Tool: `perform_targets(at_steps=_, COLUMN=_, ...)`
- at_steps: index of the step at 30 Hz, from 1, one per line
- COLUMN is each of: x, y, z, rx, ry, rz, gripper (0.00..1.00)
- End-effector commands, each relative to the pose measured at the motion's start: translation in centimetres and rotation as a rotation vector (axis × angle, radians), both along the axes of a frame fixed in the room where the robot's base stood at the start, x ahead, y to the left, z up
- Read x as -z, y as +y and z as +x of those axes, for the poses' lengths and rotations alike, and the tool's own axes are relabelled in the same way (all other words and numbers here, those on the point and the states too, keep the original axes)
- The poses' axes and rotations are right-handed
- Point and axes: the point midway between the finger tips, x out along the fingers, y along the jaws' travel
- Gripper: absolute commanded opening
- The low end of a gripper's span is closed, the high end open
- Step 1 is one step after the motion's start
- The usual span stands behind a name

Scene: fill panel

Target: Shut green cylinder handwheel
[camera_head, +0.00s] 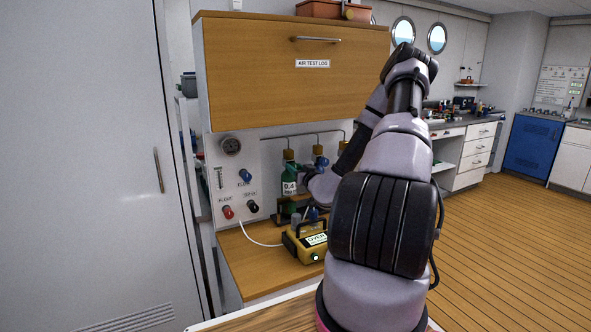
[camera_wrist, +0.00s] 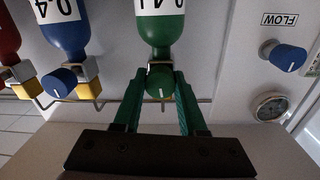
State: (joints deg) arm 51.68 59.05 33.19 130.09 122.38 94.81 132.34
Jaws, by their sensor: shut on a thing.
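The green cylinder (camera_head: 288,182) stands in the recess under the wooden cabinet, left of my arm. It shows upside down in the wrist view (camera_wrist: 158,32), with a white label. Its green handwheel (camera_wrist: 160,84) has a white pointer mark and sits on the valve at the cylinder's neck. My gripper (camera_wrist: 160,80) has its two green fingers closed on either side of this handwheel, gripping it. In the head view my forearm and wrist partly cover the fingers and handwheel.
A blue cylinder (camera_wrist: 64,28) with a blue handwheel (camera_wrist: 59,82) stands beside it, and a red one (camera_wrist: 8,38) beyond. The panel (camera_head: 236,185) holds a gauge and several knobs. A yellow device (camera_head: 304,242) sits on the counter below. The cabinet (camera_head: 292,72) overhangs the recess.

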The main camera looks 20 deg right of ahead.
Motion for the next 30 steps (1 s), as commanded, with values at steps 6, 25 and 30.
perform_targets(at_steps=6, x=0.29, y=-0.04, z=-0.17, rx=0.002, ry=0.01, rz=0.1, gripper=0.0)
perform_targets(at_steps=25, x=0.33, y=0.05, z=-0.19, rx=0.0, ry=0.013, rz=0.154, gripper=0.0)
perform_targets(at_steps=30, x=0.26, y=0.04, z=-0.16, rx=0.0, ry=0.011, rz=0.153, gripper=0.71)
